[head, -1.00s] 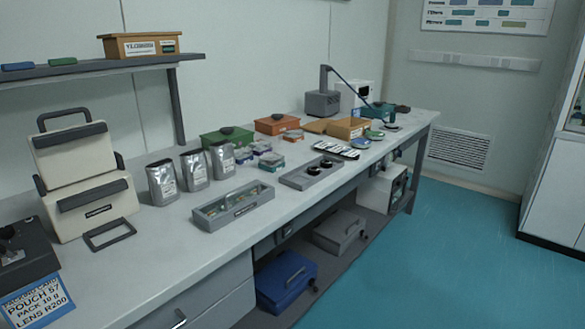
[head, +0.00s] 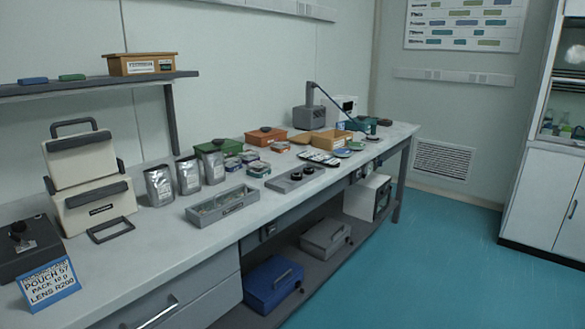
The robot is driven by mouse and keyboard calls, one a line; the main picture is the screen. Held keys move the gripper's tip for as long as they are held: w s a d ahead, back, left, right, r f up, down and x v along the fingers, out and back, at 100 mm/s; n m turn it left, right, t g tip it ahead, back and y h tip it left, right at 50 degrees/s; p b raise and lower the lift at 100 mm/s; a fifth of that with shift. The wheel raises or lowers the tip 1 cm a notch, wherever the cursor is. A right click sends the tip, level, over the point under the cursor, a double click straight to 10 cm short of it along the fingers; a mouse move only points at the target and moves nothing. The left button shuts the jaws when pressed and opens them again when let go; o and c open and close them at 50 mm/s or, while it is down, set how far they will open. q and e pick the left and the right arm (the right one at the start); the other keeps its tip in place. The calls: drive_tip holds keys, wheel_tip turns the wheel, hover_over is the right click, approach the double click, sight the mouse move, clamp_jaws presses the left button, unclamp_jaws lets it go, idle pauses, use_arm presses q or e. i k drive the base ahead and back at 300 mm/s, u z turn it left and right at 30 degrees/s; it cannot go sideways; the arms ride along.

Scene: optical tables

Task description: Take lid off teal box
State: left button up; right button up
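A small teal box (head: 357,124) stands near the far end of the bench, beside the foot of a lamp. A dark shape shows on or just beside its top; at this distance I cannot tell the lid from the body. Neither of my grippers is in view.
The long bench (head: 150,262) holds two cream cases (head: 95,208), silver pouches (head: 188,175), a grey tray (head: 222,204), a green box (head: 209,147), an orange box (head: 265,137) and a wooden box (head: 331,141). Blue floor (head: 410,260) is clear right of the bench.

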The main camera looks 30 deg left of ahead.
sight(247, 174)
drive_tip(key=z, duration=0.1)
drive_tip(key=i, duration=2)
drive_tip(key=u, duration=1.5)
drive_tip(key=i, duration=0.95)
drive_tip(key=u, duration=0.95)
